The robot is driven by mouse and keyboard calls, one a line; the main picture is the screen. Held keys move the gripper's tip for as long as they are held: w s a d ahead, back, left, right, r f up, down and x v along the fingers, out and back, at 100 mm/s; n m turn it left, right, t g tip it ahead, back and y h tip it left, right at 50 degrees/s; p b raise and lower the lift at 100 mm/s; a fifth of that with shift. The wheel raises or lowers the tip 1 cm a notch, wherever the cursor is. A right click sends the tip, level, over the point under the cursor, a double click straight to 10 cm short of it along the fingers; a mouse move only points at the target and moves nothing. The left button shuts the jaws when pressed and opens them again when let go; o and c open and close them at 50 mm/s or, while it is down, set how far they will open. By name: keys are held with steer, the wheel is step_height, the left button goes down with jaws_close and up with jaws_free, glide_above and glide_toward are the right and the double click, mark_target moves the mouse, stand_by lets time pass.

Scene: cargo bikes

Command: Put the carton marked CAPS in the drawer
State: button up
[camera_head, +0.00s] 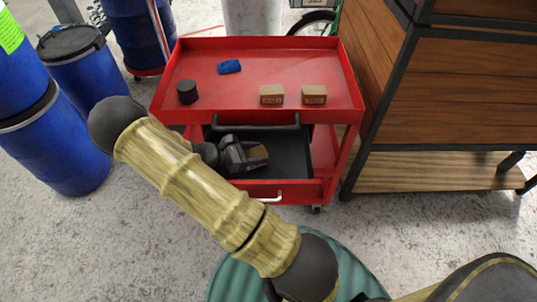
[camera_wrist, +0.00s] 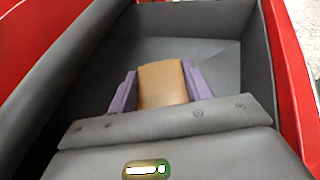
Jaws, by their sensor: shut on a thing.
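My gripper (camera_wrist: 162,88) is shut on a small tan carton (camera_wrist: 163,84), with a purple finger on each side of it. The carton's marking is not readable in either view. In the wrist view the carton is inside the open grey-lined drawer (camera_wrist: 225,54); whether it touches the drawer floor I cannot tell. In the head view my gripper (camera_head: 247,157) and the carton (camera_head: 257,154) are over the dark inside of the drawer (camera_head: 292,155), below the red cart's top. The drawer's red front with a pale handle (camera_head: 268,198) is pulled out toward me.
Two similar small cartons, one on the left (camera_head: 272,95) and one on the right (camera_head: 314,95), stand on the red cart top (camera_head: 225,95). A black cylinder (camera_head: 187,92) and a blue item (camera_head: 229,67) are there too. Blue barrels (camera_head: 75,60) stand left; a wooden cabinet (camera_head: 455,90) stands right.

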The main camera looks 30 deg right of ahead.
steer(key=shift+s+d+f, duration=0.1)
steer(key=shift+d, duration=0.15)
steer(key=shift+s+d+f, duration=0.1)
steer(key=shift+d+f, duration=0.05)
steer(key=shift+d, duration=0.15)
steer(key=shift+s+d+f+b, duration=0.15)
steer(key=shift+d+f, duration=0.45)
steer(key=shift+d, duration=0.2)
steer(key=shift+s+d+f+b, duration=0.15)
steer(key=shift+d+f, duration=0.45)
steer(key=shift+d, duration=0.15)
steer(key=shift+f, duration=0.15)
steer(key=o, duration=1.2)
steer(key=shift+c, duration=0.2)
